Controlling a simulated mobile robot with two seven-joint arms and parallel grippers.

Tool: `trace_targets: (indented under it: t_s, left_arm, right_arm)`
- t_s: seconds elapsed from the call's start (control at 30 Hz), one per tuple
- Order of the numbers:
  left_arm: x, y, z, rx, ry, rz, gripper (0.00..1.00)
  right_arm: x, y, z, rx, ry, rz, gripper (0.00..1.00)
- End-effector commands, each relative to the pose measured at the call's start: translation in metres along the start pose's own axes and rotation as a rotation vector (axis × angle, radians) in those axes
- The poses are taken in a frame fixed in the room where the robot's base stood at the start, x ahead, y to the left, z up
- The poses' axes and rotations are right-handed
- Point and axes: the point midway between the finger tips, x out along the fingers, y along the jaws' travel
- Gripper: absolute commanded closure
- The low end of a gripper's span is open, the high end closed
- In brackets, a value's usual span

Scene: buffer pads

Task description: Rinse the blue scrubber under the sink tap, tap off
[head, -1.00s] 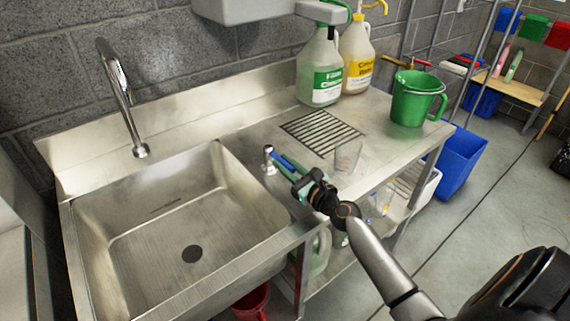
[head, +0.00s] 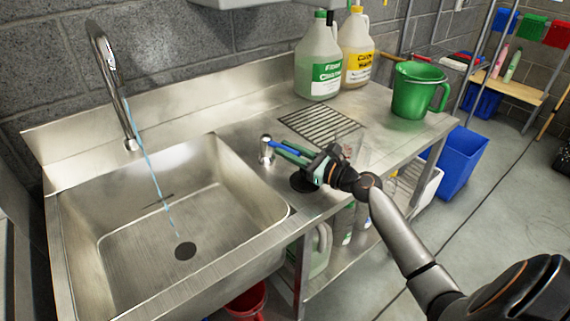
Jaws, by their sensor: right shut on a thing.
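My right gripper (head: 318,167) is over the counter to the right of the sink. It is shut on a slender blue and green thing, which I take to be the blue scrubber (head: 290,148). Its far end points left at a short chrome post (head: 266,150) on the counter; I cannot tell whether they touch. The tap (head: 115,85) arches over the sink (head: 130,232), and a thin blue stream of water (head: 155,180) falls from it towards the drain (head: 185,251). The scrubber is outside the stream. My left gripper is not in view.
A drain grate (head: 320,126), a green pitcher (head: 415,95) and two large jugs, one green-labelled (head: 318,65) and one yellow-labelled (head: 357,50), are on the counter. A clear cup (head: 352,150) is close behind my right gripper. A dark round spot (head: 303,183) is below it.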

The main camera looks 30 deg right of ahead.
Motion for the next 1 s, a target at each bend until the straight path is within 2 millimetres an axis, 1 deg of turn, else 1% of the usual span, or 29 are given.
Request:
trace_targets:
  t_s: [0.03, 0.17, 0.37, 0.63, 0.67, 0.9, 0.93, 1.0]
  left_arm:
    - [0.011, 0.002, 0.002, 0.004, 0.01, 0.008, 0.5]
    - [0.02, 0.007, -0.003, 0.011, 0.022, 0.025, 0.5]
    - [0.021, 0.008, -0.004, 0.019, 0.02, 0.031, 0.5]
    - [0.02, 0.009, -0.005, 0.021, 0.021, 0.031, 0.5]
    - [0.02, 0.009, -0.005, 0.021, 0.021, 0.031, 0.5]
    - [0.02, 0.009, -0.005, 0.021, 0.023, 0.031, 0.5]
    - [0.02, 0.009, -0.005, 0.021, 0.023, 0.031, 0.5]
    - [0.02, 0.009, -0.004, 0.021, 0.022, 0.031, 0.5]
  right_arm:
    - [0.0, -0.002, -0.008, -0.004, -0.004, 0.028, 1.0]
    - [0.001, -0.007, -0.008, -0.001, -0.017, 0.098, 1.0]
    - [0.0, -0.01, -0.004, 0.0, -0.029, 0.149, 1.0]
    - [0.0, -0.01, -0.002, 0.001, -0.029, 0.151, 1.0]
    - [0.0, -0.01, -0.002, 0.001, -0.029, 0.151, 0.78]
    - [0.0, -0.01, -0.002, 0.001, -0.03, 0.149, 0.51]
    - [0.0, -0.01, -0.002, 0.001, -0.03, 0.149, 0.49]
    - [0.0, -0.01, -0.002, 0.0, -0.03, 0.149, 0.49]
